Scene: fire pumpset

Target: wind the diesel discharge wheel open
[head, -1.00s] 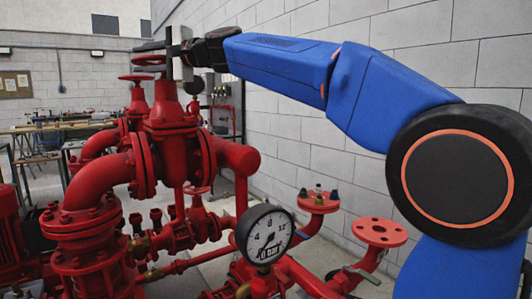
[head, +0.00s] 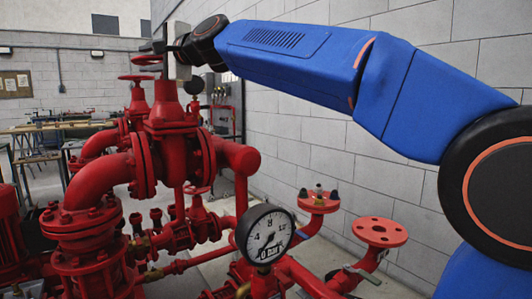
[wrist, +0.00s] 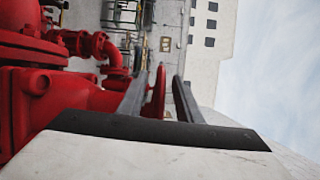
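A red handwheel (head: 147,60) sits on top of the near red gate valve (head: 170,110) in the head view, partly hidden by my gripper (head: 151,46). A second red handwheel (head: 137,77) sits lower on the valve behind. No label shows which is the diesel discharge wheel. In the wrist view my gripper (wrist: 168,72) has its two dark fingers apart. A red wheel (wrist: 158,92) shows edge-on between them, closer to the left finger. I cannot tell whether a finger touches it. The pale gripper body hides part of the valve top.
A pressure gauge (head: 265,235) stands low in front, its needle near the 0 bar label. Red pipes and an open flange (head: 380,232) fill the lower area. A grey block wall (head: 300,110) runs along the right. Workbenches (head: 40,130) stand at the back left.

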